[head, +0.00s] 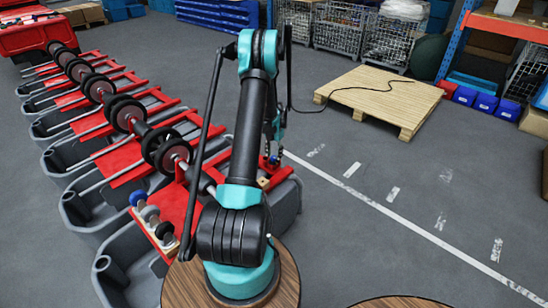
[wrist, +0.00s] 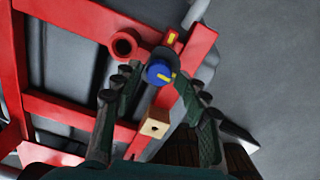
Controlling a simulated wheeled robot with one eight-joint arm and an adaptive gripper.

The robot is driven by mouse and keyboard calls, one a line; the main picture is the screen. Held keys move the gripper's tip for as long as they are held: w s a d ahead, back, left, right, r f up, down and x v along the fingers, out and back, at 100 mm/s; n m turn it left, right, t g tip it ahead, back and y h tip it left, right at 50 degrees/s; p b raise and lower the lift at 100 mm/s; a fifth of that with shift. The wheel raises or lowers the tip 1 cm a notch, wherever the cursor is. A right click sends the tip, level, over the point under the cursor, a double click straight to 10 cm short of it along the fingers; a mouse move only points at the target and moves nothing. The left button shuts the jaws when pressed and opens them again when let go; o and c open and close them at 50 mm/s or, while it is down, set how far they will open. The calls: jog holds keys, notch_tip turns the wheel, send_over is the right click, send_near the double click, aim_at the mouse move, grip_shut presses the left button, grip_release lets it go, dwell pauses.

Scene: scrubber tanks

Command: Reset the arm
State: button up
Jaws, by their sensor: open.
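My arm (head: 247,130) stands bent in the middle of the head view, with teal joints and black links. My gripper (wrist: 148,66) shows in the wrist view with its two dark fingers apart and nothing held between them. A blue knob with a yellow mark (wrist: 159,72) shows between the fingertips, by a red frame (wrist: 70,18). I cannot tell whether the fingers touch it. In the head view the gripper is small and partly hidden behind the arm, low over the nearest red-framed grey tank (head: 287,205).
A row of grey tanks with red frames and black rollers (head: 128,115) runs along the left. A small wooden block (wrist: 155,125) sits below the knob.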

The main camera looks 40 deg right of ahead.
jog(key=shift+r, duration=0.95)
jog(key=w+a+r+m, duration=0.2)
jog(key=a+r+m, duration=0.1)
jog(key=a+r, duration=0.35)
jog(key=w+a+r+m, duration=0.2)
jog(key=a+r, duration=0.3)
jog(key=a, duration=0.3)
jog(key=s+a+r+m+t, duration=0.15)
jog(key=a+r+m, duration=0.3)
jog(key=a, duration=0.55)
jog(key=s+a+r+m+t, duration=0.1)
jog(key=s+a+r+m, duration=0.15)
jog(key=a+r, duration=0.45)
jog(key=s+a+f+m+t, duration=0.1)
jog(key=s+a+m, duration=0.8)
jog(key=s+a, duration=0.6)
jog(key=a, duration=0.3)
jog(key=shift+s+a+f+t, duration=0.15)
jog(key=shift+a+f+t, duration=0.2)
jog(key=shift+a, duration=0.05)
